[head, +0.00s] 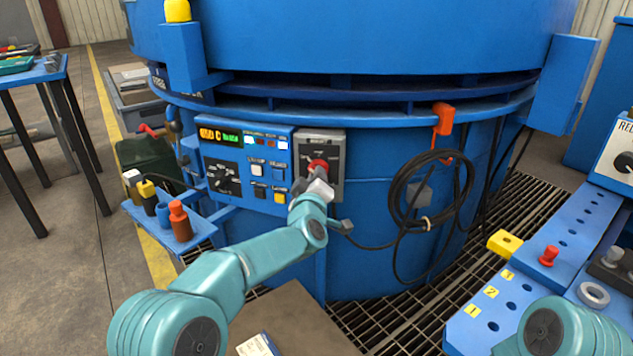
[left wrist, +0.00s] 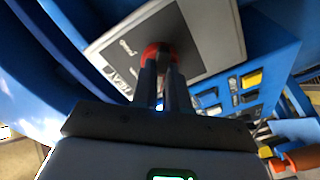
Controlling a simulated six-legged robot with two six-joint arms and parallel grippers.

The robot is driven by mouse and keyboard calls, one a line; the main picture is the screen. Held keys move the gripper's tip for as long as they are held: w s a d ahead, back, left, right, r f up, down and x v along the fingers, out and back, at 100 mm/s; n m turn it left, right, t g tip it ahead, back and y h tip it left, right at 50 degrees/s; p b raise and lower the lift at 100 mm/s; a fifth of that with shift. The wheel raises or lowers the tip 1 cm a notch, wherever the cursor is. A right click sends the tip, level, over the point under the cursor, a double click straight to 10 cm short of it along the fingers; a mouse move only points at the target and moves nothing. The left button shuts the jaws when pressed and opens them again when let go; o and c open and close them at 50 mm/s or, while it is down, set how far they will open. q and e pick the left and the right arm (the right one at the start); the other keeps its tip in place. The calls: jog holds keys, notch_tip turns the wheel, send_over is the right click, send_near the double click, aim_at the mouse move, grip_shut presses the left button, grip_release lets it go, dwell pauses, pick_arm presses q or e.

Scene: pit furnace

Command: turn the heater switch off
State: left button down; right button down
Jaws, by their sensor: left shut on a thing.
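The heater switch (head: 318,165) is a red rotary knob on a grey plate (head: 333,147) on the blue furnace's front. My left gripper (head: 319,184) is at the knob and shut on it. In the left wrist view the two fingers of my left gripper (left wrist: 163,85) reach up to the red knob (left wrist: 156,52), with the grey plate (left wrist: 190,35) behind. The fingers partly hide the knob, so I cannot read its position. My right gripper is not in view; only part of my right arm shows at the lower right.
A control panel (head: 246,165) with displays and buttons is left of the switch. A coiled black cable (head: 408,195) hangs to the right. A small shelf with bottles (head: 180,222) juts out at left. A blue bench (head: 520,290) stands at right. Grating covers the floor below.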

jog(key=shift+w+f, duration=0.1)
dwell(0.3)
pick_arm(q)
jog(key=c, duration=1.1)
grip_release()
jog(key=shift+c, duration=0.2)
